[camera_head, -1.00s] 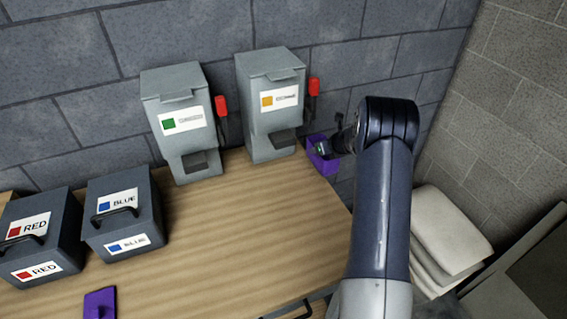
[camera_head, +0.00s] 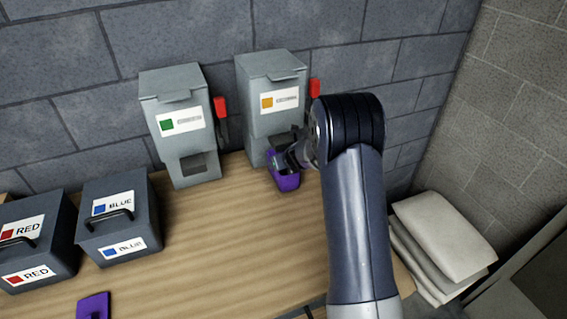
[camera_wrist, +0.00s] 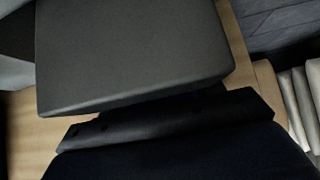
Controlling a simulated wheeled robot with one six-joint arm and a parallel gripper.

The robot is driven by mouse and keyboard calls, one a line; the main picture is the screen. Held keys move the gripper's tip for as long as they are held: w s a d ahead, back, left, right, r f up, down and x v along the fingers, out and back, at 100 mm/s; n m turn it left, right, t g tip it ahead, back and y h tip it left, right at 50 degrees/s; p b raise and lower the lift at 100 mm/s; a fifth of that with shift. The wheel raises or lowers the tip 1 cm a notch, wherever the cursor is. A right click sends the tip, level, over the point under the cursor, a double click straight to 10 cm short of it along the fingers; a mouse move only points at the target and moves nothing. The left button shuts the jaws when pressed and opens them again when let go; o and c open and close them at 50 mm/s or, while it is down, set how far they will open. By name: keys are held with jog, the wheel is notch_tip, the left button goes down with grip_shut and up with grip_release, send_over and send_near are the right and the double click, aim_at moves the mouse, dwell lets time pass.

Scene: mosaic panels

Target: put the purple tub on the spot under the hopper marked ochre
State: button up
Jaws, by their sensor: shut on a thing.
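The purple tub (camera_head: 287,182) is in front of the ochre-marked hopper (camera_head: 273,92), near the foot of its outlet, in the head view. My gripper (camera_head: 279,163) is shut on the tub at its upper edge, partly hidden by my wrist. I cannot tell whether the tub touches the table or is held just above it. The spot under the hopper is mostly hidden behind the tub and gripper. In the wrist view a large dark grey surface fills much of the picture, and the tub cannot be made out.
A green-marked hopper (camera_head: 181,118) stands to the left. Red levers (camera_head: 221,107) are on the hoppers' right sides. Boxes marked BLUE (camera_head: 119,215) and RED (camera_head: 35,240) and a purple lid-like piece (camera_head: 94,306) are at the left. The middle of the wooden table (camera_head: 215,250) is clear.

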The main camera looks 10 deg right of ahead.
jog(key=shift+d, duration=0.1)
jog(key=shift+f, duration=0.15)
jog(key=o, duration=0.5)
jog(key=shift+f, duration=0.1)
jog(key=o, duration=0.5)
jog(key=shift+r, duration=0.25)
jog(key=v, duration=1.2)
jog(key=shift+p, duration=0.45)
